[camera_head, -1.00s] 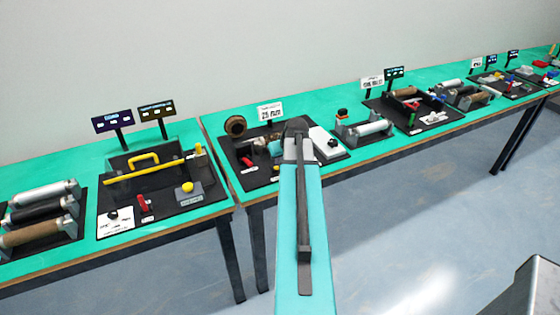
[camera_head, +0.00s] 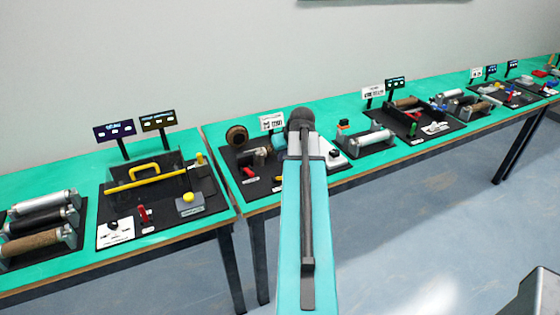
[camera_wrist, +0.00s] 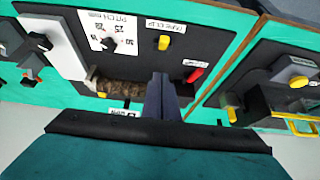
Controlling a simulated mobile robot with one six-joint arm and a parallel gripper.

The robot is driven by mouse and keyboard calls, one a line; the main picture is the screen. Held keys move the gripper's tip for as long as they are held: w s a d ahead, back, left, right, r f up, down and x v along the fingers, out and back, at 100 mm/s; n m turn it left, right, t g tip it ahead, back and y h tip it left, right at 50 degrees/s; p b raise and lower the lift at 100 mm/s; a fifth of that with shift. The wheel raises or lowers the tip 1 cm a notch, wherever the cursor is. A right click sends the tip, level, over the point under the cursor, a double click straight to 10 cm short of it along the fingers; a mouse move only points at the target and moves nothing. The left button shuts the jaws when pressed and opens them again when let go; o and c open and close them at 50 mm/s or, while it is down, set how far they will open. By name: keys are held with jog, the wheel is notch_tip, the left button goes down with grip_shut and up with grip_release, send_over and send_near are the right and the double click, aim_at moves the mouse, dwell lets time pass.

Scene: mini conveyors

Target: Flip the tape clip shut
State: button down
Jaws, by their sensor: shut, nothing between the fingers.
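The label reading TAPE CLIP (camera_wrist: 166,26) is on a black panel in the wrist view. The small yellow clip (camera_wrist: 164,42) sits just beside this label; I cannot tell how far open it is. In the head view, a small yellow part (camera_head: 277,182) shows at the panel's front edge, partly hidden by my arm. My gripper (camera_wrist: 160,78) is shut and empty, over the panel in the wrist view. Its fingertips appear below the yellow clip in the picture, with a visible gap. My arm hides the gripper in the head view.
A red lever (camera_wrist: 196,75) is right of my fingers in the wrist view. A white dial plate with a black knob (camera_wrist: 107,45) and a brown roll (camera_wrist: 122,90) are to the left. A neighbouring station with a yellow handle (camera_head: 145,163) stands left in the head view.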

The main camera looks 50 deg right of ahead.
jog(key=shift+b+v, duration=0.4)
jog(key=shift+v, duration=1.65)
jog(key=shift+s+a+f, duration=0.1)
jog(key=shift+s+f, duration=0.1)
